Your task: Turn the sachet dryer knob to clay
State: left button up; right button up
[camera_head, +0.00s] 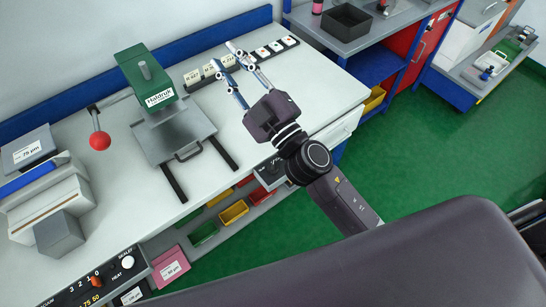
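My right gripper (223,55) reaches in over the white bench from the lower right. Its two slim fingers point to the upper left, apart, with nothing seen between them. They are above small label cards near the back of the bench. A dark control panel (269,171) sits at the bench's front edge beside my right wrist; part of it is hidden by my arm. Another dark panel (110,276) at the lower left carries a white knob (128,262), a red-orange switch and numbers. I cannot read "clay" or tell which control is the sachet dryer knob. My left gripper is not in view.
A green Haldrux press (146,78) with a grey plate (176,132) and a red ball-ended lever (100,140) stands on the bench. Coloured bins (234,212) sit below. A black tray (346,21) is on the far counter. Green floor is open at right.

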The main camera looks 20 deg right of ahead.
jog(key=s+a+f+n+g+y, duration=0.2)
jog(key=s+a+n+g+y, duration=0.1)
jog(key=a+n+g+y, duration=0.4)
jog(key=s+a+f+n+g+y, duration=0.2)
jog(key=a+n+g, duration=0.3)
jog(key=a+n, duration=0.35)
jog(key=n+g+h, duration=0.3)
jog(key=g+h, duration=0.5)
jog(key=h, duration=0.9)
send_over(273, 165)
jog(key=shift+m, duration=0.25)
notch_tip(273, 165, down, 23)
jog(key=shift+f, duration=0.1)
jog(key=shift+d+f+p, duration=0.1)
jog(key=shift+f+p, duration=0.2)
jog(key=shift+p, duration=0.05)
notch_tip(273, 165, down, 7)
jog(key=shift+r+p, duration=0.1)
jog(key=shift+p, duration=0.8)
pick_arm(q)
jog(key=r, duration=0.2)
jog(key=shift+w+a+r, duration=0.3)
